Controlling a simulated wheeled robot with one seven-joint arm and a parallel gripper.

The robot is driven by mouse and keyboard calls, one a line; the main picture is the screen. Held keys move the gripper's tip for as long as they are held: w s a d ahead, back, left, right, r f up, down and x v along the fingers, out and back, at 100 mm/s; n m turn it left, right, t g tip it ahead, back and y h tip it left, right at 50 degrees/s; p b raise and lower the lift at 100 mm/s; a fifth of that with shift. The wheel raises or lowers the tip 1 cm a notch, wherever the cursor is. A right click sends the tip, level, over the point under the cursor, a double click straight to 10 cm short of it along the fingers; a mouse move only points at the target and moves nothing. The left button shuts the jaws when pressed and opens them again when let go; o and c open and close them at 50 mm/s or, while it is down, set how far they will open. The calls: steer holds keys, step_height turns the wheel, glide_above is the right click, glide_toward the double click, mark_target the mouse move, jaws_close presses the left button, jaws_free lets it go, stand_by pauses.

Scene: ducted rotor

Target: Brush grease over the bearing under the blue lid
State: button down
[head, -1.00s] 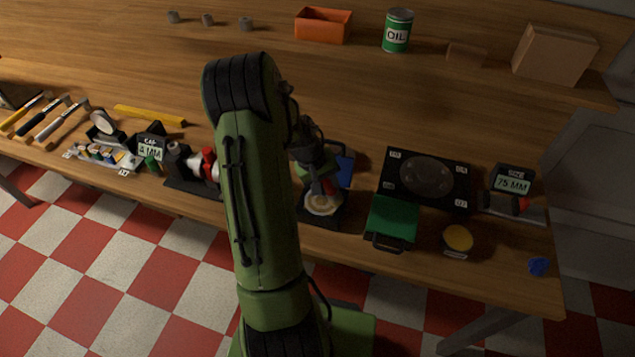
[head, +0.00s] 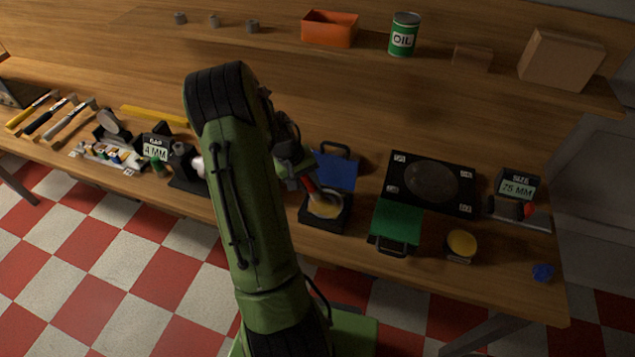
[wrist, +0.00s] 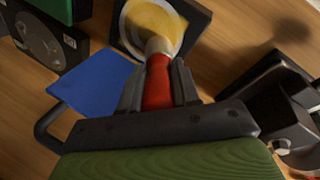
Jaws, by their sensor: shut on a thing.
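My gripper (wrist: 158,90) is shut on a brush with a red handle (wrist: 157,80); the brush also shows in the head view (head: 313,190). Its pale tip reaches down to the yellow-covered bearing (wrist: 155,20) in a dark square housing (wrist: 202,18). In the head view the bearing (head: 327,206) sits at the front middle of the bench. Whether the bristles touch it I cannot tell. The blue lid (head: 335,171) is swung open behind the housing, and also shows in the wrist view (wrist: 95,88). My arm hides part of the bench.
A green lid (head: 397,220) lies right of the bearing, in front of a black plate with a disc (head: 431,180). A yellow-topped tin (head: 461,244) stands near the front edge. A black stand (wrist: 285,105) is close to my gripper in the wrist view.

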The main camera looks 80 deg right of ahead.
steer(key=shift+w+d, duration=0.1)
steer(key=shift+w, duration=0.8)
steer(key=shift+s+r+p, duration=0.1)
steer(key=shift+r+p, duration=2.1)
steer(key=shift+r, duration=0.9)
steer(key=shift+r+p, duration=1.1)
steer(key=shift+r, duration=0.5)
steer(key=shift+f, duration=0.1)
steer(key=shift+f, duration=0.1)
